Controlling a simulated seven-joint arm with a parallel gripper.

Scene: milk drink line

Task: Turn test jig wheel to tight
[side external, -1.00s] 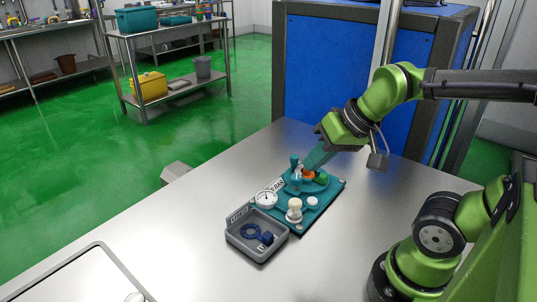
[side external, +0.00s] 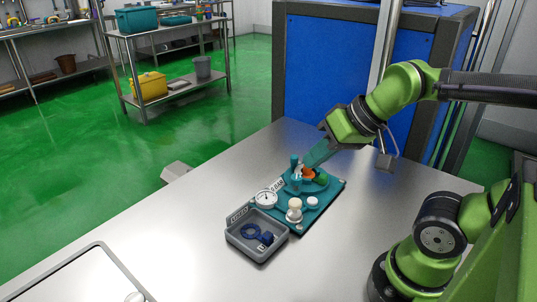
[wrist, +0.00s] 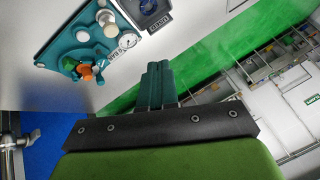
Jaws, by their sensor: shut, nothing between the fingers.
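The test jig is a teal board (side external: 328,203) on the metal table, with a white-faced dial gauge (side external: 266,198) and pale knobs (side external: 295,206). At its far end are a teal upright post (side external: 295,162) and an orange part (side external: 309,173) beside a green one (side external: 321,178). In the wrist view the orange part (wrist: 86,70) sits among teal fittings; which piece is the wheel is unclear. My gripper (side external: 305,166) is shut and empty, its teal fingers tilted down close to the orange part. Contact cannot be told. The wrist view shows the fingers (wrist: 157,68) together.
A grey tray (side external: 232,242) holding a dark blue ring part (side external: 257,236) stands against the near-left side of the board. A metal-rimmed panel (side external: 98,246) lies at the table's front left. A blue cabinet (side external: 330,70) stands behind. The table right of the board is clear.

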